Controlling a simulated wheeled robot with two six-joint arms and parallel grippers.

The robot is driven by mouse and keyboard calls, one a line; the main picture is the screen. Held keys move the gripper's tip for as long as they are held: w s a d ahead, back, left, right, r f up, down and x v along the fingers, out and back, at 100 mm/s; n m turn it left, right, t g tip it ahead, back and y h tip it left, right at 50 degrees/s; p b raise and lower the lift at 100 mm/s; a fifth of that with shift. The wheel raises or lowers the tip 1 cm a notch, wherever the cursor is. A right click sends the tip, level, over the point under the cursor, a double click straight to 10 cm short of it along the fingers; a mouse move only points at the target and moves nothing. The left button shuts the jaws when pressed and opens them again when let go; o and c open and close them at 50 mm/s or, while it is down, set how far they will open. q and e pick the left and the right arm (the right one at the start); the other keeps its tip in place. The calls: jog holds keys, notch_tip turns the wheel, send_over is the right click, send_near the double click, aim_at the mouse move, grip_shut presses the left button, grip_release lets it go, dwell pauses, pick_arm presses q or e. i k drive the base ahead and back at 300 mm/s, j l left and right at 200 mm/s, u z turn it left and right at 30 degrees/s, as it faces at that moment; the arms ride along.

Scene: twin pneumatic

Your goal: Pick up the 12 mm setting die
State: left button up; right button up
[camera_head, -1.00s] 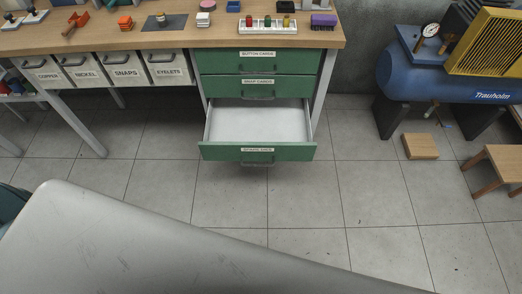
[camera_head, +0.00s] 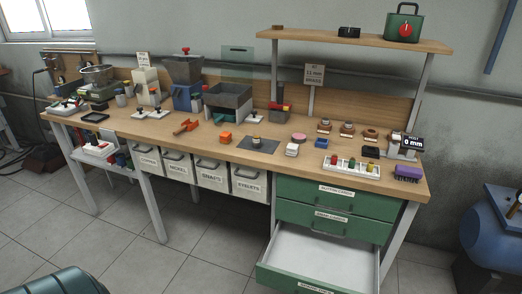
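I cannot tell which item is the 12 mm setting die, as no size marking on a die is readable. Small round metal pieces on brown bases (camera_head: 347,130) stand in a row at the bench's right rear. A white rack (camera_head: 352,166) in front of them holds small red, yellow and green pieces. The workbench (camera_head: 225,133) runs across the view. Neither of my grippers is in view.
The bottom green drawer (camera_head: 318,262) is pulled open and looks empty, jutting over the floor. A sign (camera_head: 314,74) reads about 11 mm brass. A display block (camera_head: 405,144) stands at the right end. A blue compressor (camera_head: 490,232) is at right.

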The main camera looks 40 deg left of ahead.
aim_at(256, 138)
jog(key=i+j, duration=0.75)
jog(key=j+u, duration=0.05)
jog(key=j, duration=0.05)
